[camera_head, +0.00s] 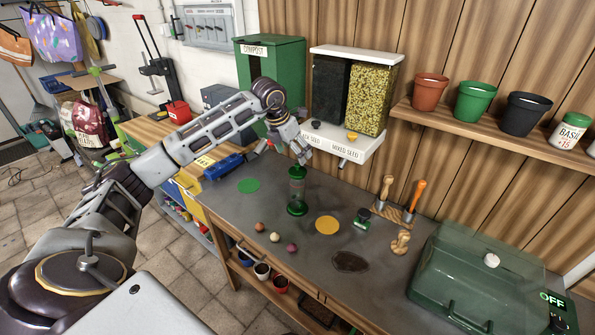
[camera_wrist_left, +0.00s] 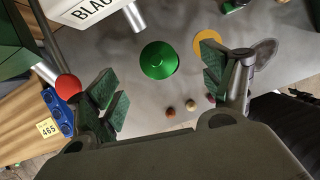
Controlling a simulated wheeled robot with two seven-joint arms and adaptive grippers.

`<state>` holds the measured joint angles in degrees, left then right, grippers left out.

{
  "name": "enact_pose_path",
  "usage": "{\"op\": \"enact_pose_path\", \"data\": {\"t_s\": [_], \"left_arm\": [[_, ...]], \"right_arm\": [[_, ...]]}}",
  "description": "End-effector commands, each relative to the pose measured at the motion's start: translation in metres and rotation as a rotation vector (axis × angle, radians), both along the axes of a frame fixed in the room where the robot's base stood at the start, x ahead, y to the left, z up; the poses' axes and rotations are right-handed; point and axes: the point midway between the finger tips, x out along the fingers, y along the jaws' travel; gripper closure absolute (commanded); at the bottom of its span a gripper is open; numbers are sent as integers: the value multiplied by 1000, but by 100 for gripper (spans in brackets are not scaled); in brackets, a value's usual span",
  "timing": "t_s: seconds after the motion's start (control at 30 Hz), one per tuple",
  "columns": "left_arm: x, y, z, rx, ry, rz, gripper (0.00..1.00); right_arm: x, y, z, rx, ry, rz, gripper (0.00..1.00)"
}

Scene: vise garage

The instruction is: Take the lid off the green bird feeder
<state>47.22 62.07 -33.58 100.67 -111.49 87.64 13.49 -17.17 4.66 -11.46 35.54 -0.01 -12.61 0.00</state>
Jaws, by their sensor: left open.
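The green bird feeder (camera_head: 297,190) stands upright on the grey workbench, with a clear middle and a green base. Its green lid (camera_head: 298,172) is on top. In the left wrist view the round lid (camera_wrist_left: 158,60) shows from above. My left gripper (camera_head: 288,148) is over the feeder, pointing down, open and empty. In the left wrist view its fingers (camera_wrist_left: 160,82) stand apart on either side of the lid, and no contact shows. My right gripper is not in view.
A green disc (camera_head: 248,185) and a yellow disc (camera_head: 327,225) lie on the bench. Several small balls (camera_head: 275,237) lie in front of the feeder. The seed dispenser shelf (camera_head: 345,143) is behind. A green-lidded box (camera_head: 480,275) stands at right.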

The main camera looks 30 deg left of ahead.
Motion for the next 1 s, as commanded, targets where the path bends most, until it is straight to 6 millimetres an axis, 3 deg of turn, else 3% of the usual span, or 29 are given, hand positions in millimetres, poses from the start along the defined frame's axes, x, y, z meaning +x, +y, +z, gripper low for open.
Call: {"op": "enact_pose_path", "data": {"t_s": [0.23, 0.77, 1.0], "left_arm": [[10, -2, -23, -1, 1, 0, 19], [12, -2, -30, -1, 1, 0, 19], [18, 2, -47, 0, 3, 1, 19]], "right_arm": [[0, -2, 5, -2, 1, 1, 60], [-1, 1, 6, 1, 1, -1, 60], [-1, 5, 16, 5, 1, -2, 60]]}}
